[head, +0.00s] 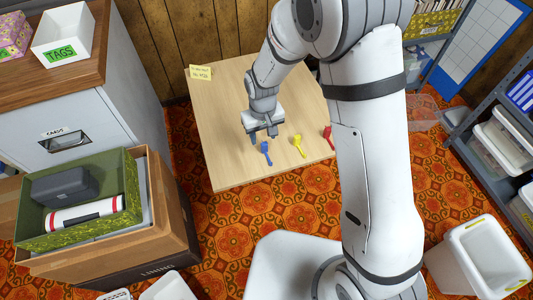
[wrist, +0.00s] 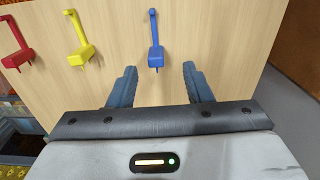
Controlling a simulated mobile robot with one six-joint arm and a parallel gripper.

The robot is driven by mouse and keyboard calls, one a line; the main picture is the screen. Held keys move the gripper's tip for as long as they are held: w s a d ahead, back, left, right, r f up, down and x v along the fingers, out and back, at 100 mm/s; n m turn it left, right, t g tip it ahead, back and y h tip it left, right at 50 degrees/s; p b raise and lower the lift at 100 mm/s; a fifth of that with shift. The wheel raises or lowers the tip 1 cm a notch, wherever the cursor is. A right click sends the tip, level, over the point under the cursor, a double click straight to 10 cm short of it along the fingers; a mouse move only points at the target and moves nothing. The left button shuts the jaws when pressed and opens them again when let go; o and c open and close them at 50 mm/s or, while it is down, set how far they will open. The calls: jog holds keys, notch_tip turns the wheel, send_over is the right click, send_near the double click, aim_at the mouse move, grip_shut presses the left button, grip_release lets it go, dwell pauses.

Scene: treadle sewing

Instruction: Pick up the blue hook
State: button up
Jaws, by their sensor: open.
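The blue hook (head: 266,151) lies on the light wooden table (head: 225,165) near its front edge. In the wrist view the blue hook (wrist: 155,48) has its block end toward my gripper and its thin stem pointing away. My gripper (head: 263,133) is open and empty above the table, just behind the hook in the head view. In the wrist view the fingertips (wrist: 157,70) sit to either side of the hook's block end, which lies between them in the picture. I cannot tell the height of the fingers above it.
A yellow hook (head: 299,145) and a red hook (head: 328,137) lie to the right of the blue one. A yellow note (head: 201,73) is at the table's back left corner. A cardboard box (head: 172,218) with a green bin (head: 127,203) stands left. Most of the table is bare.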

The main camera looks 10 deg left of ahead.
aim_at(265, 145)
jog(key=f+b, duration=0.1)
jog(key=f, duration=0.1)
jog(key=f+b, duration=0.1)
jog(key=f, duration=0.1)
jog(key=f+b, duration=0.1)
jog(key=f, duration=0.1)
jog(key=shift+w+d+f, duration=0.2)
jog(key=shift+d+f, duration=0.05)
jog(key=shift+f, duration=0.15)
jog(key=shift+r, duration=0.1)
jog(key=shift+c, duration=0.5)
grip_shut()
